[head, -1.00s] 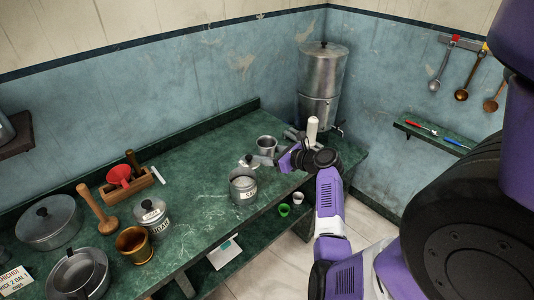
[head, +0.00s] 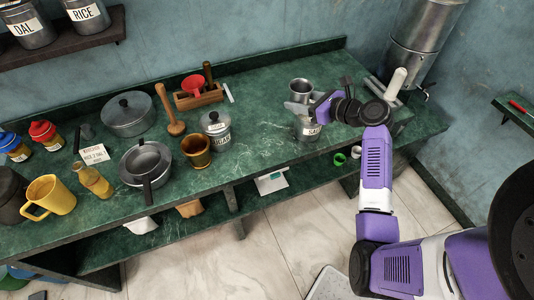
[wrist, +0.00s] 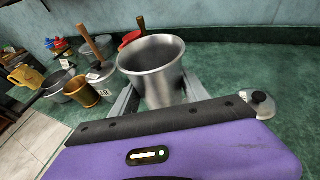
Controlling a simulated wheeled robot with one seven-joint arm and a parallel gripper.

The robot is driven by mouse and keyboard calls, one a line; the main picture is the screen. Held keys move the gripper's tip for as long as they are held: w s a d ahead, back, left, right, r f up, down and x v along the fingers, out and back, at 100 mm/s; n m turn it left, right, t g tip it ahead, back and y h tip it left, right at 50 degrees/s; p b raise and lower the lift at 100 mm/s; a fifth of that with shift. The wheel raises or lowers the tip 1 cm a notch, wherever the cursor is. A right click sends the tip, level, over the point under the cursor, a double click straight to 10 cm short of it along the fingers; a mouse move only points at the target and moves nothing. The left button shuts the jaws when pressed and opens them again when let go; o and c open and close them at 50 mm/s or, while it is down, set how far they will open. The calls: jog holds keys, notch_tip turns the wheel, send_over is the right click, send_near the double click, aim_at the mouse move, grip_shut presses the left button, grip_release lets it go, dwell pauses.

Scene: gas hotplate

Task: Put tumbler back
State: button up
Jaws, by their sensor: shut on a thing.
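The tumbler is a plain steel cup, wider at its rim; it shows in the head view (head: 300,88) above the back part of the green counter. In the wrist view the tumbler (wrist: 152,62) stands upright between the two grey fingers, its mouth open and its lower part hidden behind my gripper's purple and black body. My gripper (head: 300,106) is shut on the tumbler from the front right. I cannot tell whether its base touches the counter. The salt canister (head: 308,131) is just in front of and below my gripper, partly covered by it.
A sugar canister (head: 215,128), a brass cup (head: 197,150), pans and a wooden rack (head: 199,98) fill the counter to the left. A steel water dispenser (head: 412,50) stands at the right. Counter between rack and tumbler is clear.

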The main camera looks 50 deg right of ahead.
notch_tip(320, 180, up, 5)
jog(key=n+y, duration=0.2)
send_over(266, 153)
jog(key=shift+m, duration=0.3)
notch_tip(266, 153, down, 20)
jog(key=shift+r+b, duration=0.25)
jog(key=shift+b, duration=0.75)
jog(key=o, duration=1.4)
jog(key=shift+f, duration=0.15)
jog(key=shift+o, duration=0.2)
